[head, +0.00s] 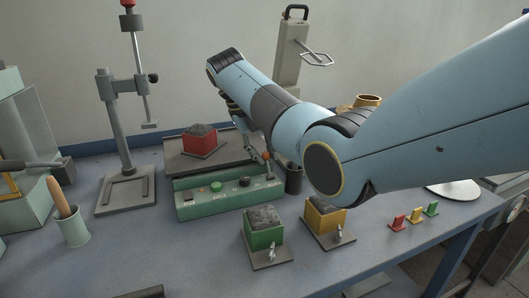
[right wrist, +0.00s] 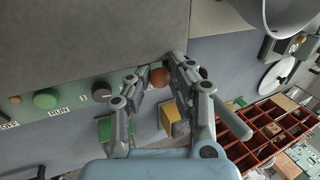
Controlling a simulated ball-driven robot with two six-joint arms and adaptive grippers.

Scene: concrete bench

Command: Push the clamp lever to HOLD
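The green control box (head: 230,202) stands on the bench in the head view, with a green button, a dark knob and small printed labels. An orange-brown ball knob (head: 268,156), apparently the clamp lever's, rises at the box's right end. My right gripper (head: 257,157) reaches down beside it. In the right wrist view the ball (right wrist: 159,77) lies between the fingertips of my right gripper (right wrist: 158,72). The fingers stand apart; I cannot tell whether they touch the ball. A HOLD label is not readable. My left gripper is not in view.
A red block container (head: 200,144) sits on a grey plate behind the box. Green (head: 263,235) and yellow (head: 325,224) containers stand in front. A press stand (head: 122,150) and a cup (head: 73,228) are left. Small colored tags (head: 414,216) lie right.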

